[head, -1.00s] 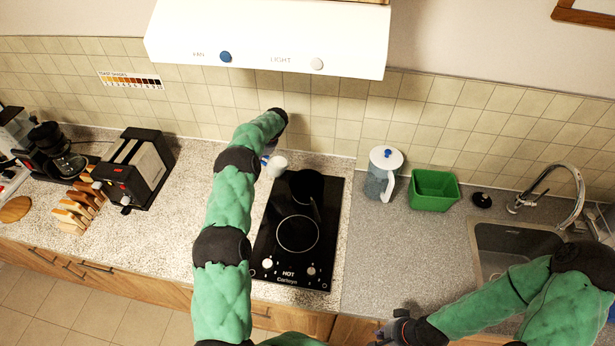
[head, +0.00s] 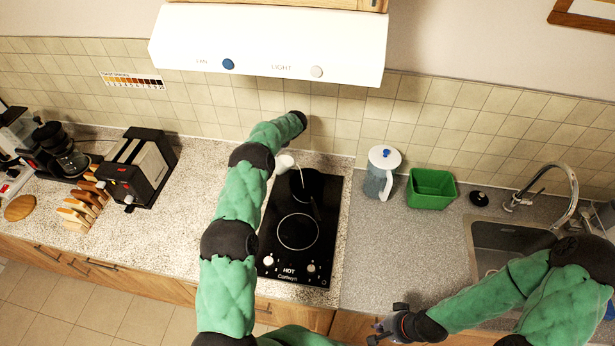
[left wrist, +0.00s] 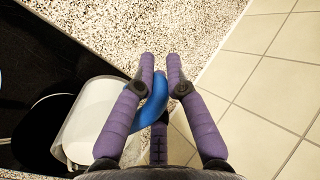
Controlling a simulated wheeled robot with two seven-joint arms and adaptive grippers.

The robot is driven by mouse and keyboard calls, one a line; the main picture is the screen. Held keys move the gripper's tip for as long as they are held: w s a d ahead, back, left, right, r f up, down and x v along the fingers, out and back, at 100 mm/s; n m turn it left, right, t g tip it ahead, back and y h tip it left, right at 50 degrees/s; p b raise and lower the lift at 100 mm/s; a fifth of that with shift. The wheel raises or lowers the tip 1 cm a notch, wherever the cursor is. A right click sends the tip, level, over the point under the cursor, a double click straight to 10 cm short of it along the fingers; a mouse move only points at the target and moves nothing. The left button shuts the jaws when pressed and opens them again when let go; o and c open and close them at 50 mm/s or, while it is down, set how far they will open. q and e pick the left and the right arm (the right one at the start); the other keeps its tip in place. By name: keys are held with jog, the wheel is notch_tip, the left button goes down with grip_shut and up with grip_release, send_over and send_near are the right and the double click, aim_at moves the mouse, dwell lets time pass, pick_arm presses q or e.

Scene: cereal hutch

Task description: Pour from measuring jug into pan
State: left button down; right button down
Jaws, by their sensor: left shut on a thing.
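The measuring jug (head: 285,162) is pale and translucent with a blue handle (left wrist: 155,98). In the left wrist view its body (left wrist: 88,115) lies left of my left gripper (left wrist: 160,72), which is shut on the handle. The jug is tilted at the near left edge of the pan, and a thin pale stream falls from it towards the pan. The dark pan (head: 308,186) sits on the far burner; its contents cannot be made out. In the head view my left arm hides the left gripper. My right gripper (head: 376,331) is empty, its fingers apart, near the counter's front edge.
The black hob (head: 269,246) has a bare near burner. A lidded clear jug (head: 384,172) and a green tub (head: 432,189) stand right of it, before the sink (head: 487,236). The toaster (head: 138,170) is left. The white hood (head: 270,45) hangs above.

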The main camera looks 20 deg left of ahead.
pick_arm(q)
jog(key=shift+w+d+r, duration=0.1)
jog(key=shift+d+r, duration=0.2)
jog(key=shift+r, duration=0.05)
jog(key=shift+d+r+y+p, duration=0.2)
jog(key=shift+r+y+p, duration=0.05)
jog(key=shift+y+p, duration=0.25)
jog(key=shift+w+d+r+g+y+p, duration=0.1)
jog(key=shift+d+r+g+y+p, duration=0.05)
jog(key=shift+d+r+y+p, duration=0.3)
jog(key=shift+w+d+r+g+y+p, duration=0.1)
jog(key=shift+d+r+g+y+p, duration=0.1)
jog(key=shift+r+y+p, duration=0.35)
jog(key=shift+b, duration=0.3)
jog(key=shift+d+r, duration=0.1)
jog(key=shift+d, duration=0.05)
jog(key=shift+b, duration=0.3)
jog(key=shift+w+d+r+y+b, duration=0.1)
jog(key=shift+d+r+y+b, duration=0.3)
jog(key=shift+r+y+b, duration=0.75)
jog(key=shift+w+d+r+g+y+b, duration=0.15)
jog(key=shift+d+r+y+b, duration=0.2)
jog(key=shift+b, duration=0.9)
jog(key=shift+s+d+r+g+y+b, duration=0.15)
jog(key=shift+d+y+b, duration=0.25)
jog(key=shift+b, duration=0.85)
jog(key=shift+w+d+r+b, duration=0.1)
jog(key=shift+w+d+b, duration=0.05)
jog(key=shift+b, duration=0.15)
